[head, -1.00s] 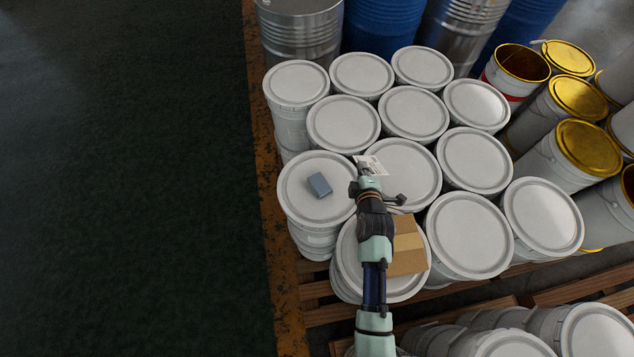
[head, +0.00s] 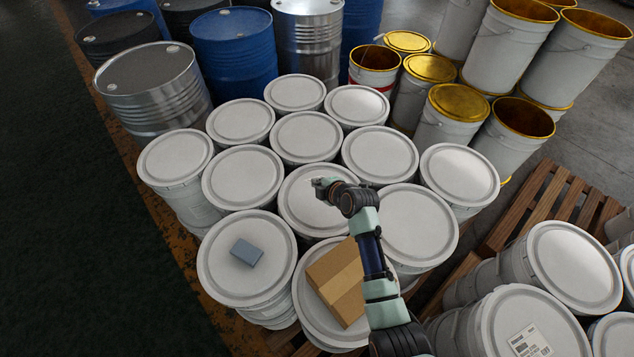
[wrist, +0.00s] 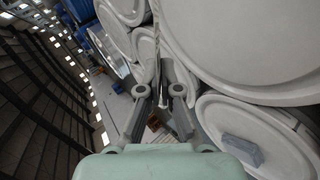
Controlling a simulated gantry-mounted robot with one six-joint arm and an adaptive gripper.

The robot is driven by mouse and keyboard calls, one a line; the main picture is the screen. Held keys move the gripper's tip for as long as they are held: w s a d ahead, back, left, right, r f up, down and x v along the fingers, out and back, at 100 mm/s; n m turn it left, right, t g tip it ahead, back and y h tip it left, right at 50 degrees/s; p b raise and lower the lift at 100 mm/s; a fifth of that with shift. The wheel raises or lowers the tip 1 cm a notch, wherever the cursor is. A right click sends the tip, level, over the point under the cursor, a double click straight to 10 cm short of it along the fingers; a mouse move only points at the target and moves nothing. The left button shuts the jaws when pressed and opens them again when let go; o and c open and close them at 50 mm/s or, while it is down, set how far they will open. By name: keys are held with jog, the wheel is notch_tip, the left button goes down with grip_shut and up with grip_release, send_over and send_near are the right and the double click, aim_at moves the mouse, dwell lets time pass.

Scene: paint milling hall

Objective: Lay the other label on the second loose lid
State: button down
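My gripper (head: 319,188) is over the lid of a middle pail (head: 306,208) in the head view. In the wrist view my gripper (wrist: 160,92) has its fingers close together around a thin pale strip (wrist: 157,42), which looks like the label seen edge-on. In the head view the held label does not stand out against the pale lid. A white printed label (head: 529,341) lies on a lid (head: 492,325) at the lower right. Another bare lid (head: 574,265) is behind it. I cannot tell which lids are loose.
A blue-grey block (head: 246,252) lies on the front-left pail lid, also seen in the wrist view (wrist: 243,150). A cardboard box (head: 338,282) is on the neighbouring lid. Drums (head: 235,55) and gold-rimmed pails (head: 452,115) stand behind. A wooden pallet (head: 550,205) shows at right.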

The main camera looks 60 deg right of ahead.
jog(key=shift+f+b, duration=1.25)
jog(key=shift+f, duration=0.95)
jog(key=c, duration=1.2)
grip_release()
jog(key=shift+c, duration=0.2)
jog(key=shift+r, duration=0.1)
jog(key=shift+p+v, duration=0.85)
jog(key=shift+p, duration=0.1)
jog(key=shift+p+v, duration=1.7)
jog(key=shift+v, duration=0.4)
